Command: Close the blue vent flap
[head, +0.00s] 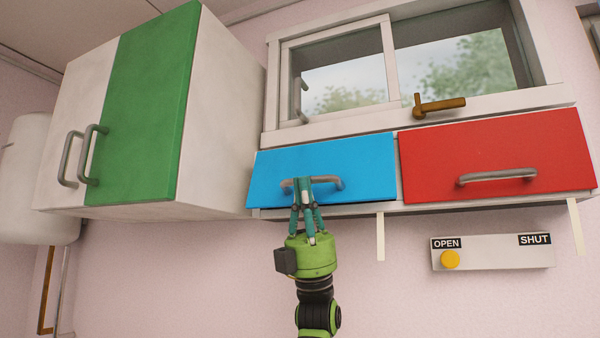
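The blue vent flap (362,165) sits below the window, left of the red flap. It looks nearly in line with the red one; a thin dark gap shows at its right edge, and I cannot tell whether it is fully flush. Its grey curved handle (334,184) is near its middle. My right gripper (303,181) reaches up from below, with its teal fingertips close together at the left-middle part of this handle, and it appears shut on it. The fingers hide part of the bar. My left gripper is not in view.
The red flap (490,150) with a grey handle is at right. A panel marked OPEN and SHUT (500,254) has a yellow knob (450,260) under OPEN. A green-and-white cabinet (150,105) juts out at left. The window has a brass latch (440,105). Pale strips hang below the flaps.

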